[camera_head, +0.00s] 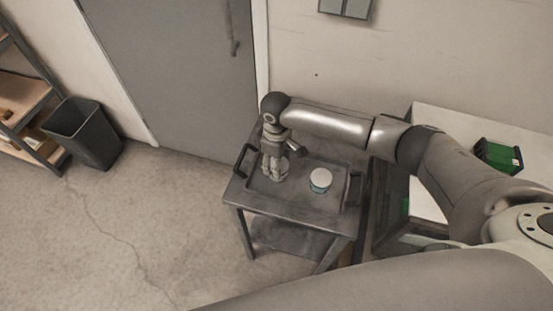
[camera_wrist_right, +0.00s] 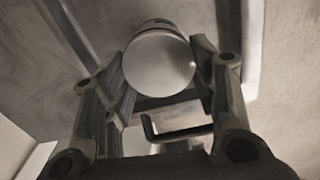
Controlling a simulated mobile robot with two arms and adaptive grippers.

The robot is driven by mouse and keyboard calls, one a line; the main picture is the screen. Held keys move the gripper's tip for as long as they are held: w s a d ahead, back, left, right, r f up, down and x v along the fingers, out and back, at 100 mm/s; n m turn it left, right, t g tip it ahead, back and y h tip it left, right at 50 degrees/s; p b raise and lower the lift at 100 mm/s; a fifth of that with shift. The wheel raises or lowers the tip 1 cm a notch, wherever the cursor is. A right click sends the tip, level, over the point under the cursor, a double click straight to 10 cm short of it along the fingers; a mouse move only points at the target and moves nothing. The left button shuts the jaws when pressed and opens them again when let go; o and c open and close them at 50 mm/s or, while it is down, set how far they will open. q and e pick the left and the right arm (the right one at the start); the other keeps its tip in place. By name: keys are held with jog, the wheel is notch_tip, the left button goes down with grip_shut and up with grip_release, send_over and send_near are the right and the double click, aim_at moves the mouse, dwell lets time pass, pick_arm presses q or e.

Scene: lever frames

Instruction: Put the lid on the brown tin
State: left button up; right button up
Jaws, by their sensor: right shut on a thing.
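My right gripper (camera_head: 273,177) points down over the left part of the dark tray on the cart. In the right wrist view its fingers (camera_wrist_right: 159,62) are closed on the sides of a pale round lid (camera_wrist_right: 158,65). A darker round body (camera_wrist_right: 158,23) shows just beyond the lid's edge. It may be the brown tin, but its colour is unclear. I cannot tell whether the lid rests on it. In the head view, the gripper hides both the lid and any tin beneath. My left gripper is out of view.
The tray (camera_head: 300,201) has raised handles at its left and right ends and sits on a grey cart (camera_head: 290,213). A white-topped table (camera_head: 425,208) with a green box (camera_head: 497,157) is on the right. A black bin (camera_head: 88,135) stands left. Open floor lies left of the cart.

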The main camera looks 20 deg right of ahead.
jog(key=shift+f, duration=0.1)
dwell(0.4)
jog(key=shift+f+p, duration=0.3)
jog(key=shift+p, duration=0.1)
dwell(0.5)
jog(key=shift+f, duration=0.1)
dwell(0.5)
jog(key=o, duration=0.9)
jog(key=shift+o, duration=0.2)
notch_tip(320, 180, up, 7)
jog(key=p, duration=0.8)
